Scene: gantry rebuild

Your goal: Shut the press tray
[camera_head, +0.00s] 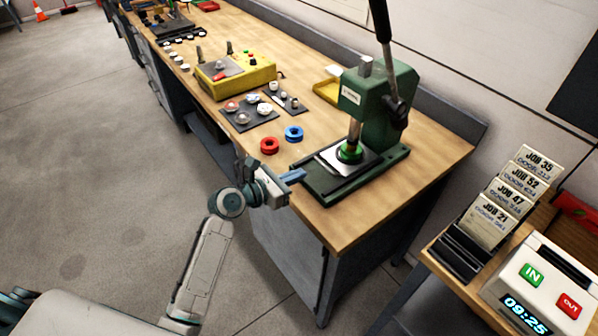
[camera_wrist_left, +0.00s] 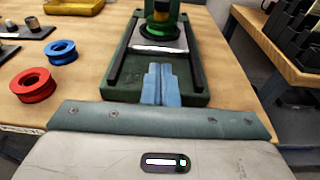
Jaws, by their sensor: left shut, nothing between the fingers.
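The green arbor press (camera_head: 378,95) stands at the near end of the wooden bench. Its pale metal press tray (camera_head: 331,158) lies between dark rails on the green base, beneath the ram. The tray also shows in the left wrist view (camera_wrist_left: 150,46), with a green round piece above it. My left gripper (camera_head: 296,175) is shut and empty at the front end of the base. Its blue fingers (camera_wrist_left: 160,82) point along the base toward the tray, and a strip of green base shows between fingertips and tray. My right gripper is not in view.
A red ring (camera_head: 269,146) and a blue ring (camera_head: 294,133) lie left of the press. A yellow control box (camera_head: 235,78) and dark part mats are farther along the bench. A side table with a time clock (camera_head: 540,285) and job cards (camera_head: 500,205) stands at right.

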